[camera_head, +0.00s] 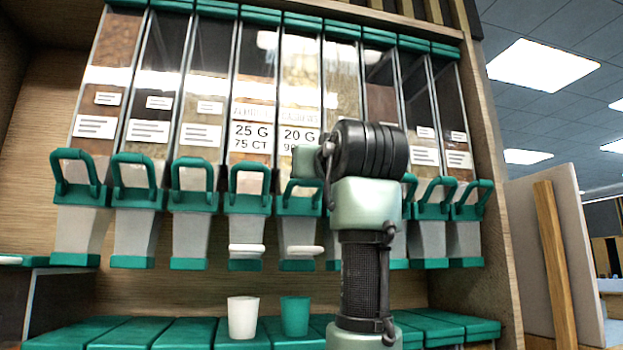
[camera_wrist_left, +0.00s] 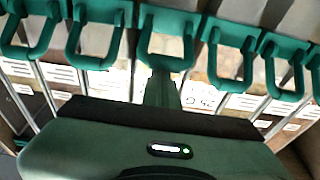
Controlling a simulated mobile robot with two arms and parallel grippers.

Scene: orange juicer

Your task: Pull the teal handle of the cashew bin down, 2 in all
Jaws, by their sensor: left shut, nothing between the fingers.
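The bin labelled 20 G (camera_head: 299,137) stands mid-row; the small line above the number is blurred but looks like cashews. Its teal handle (camera_head: 290,190) shows just below my left gripper (camera_head: 307,162), and its top bar sits lower than that of the 25 G bin's handle beside it. My left gripper is shut and empty, with its tip at this handle. In the left wrist view the shut fingers (camera_wrist_left: 162,88) reach to the middle teal handle (camera_wrist_left: 166,48); whether they touch it is unclear. My forearm hides the bins right of it. My right gripper is out of view.
Similar bins with teal handles (camera_head: 249,180) stand close on both sides. A white cup (camera_head: 242,318) and a teal cup (camera_head: 295,316) stand on the teal ledge (camera_head: 185,333) below. White spout pieces (camera_head: 247,250) sit under two bins. A wooden side wall (camera_head: 497,200) bounds the right.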

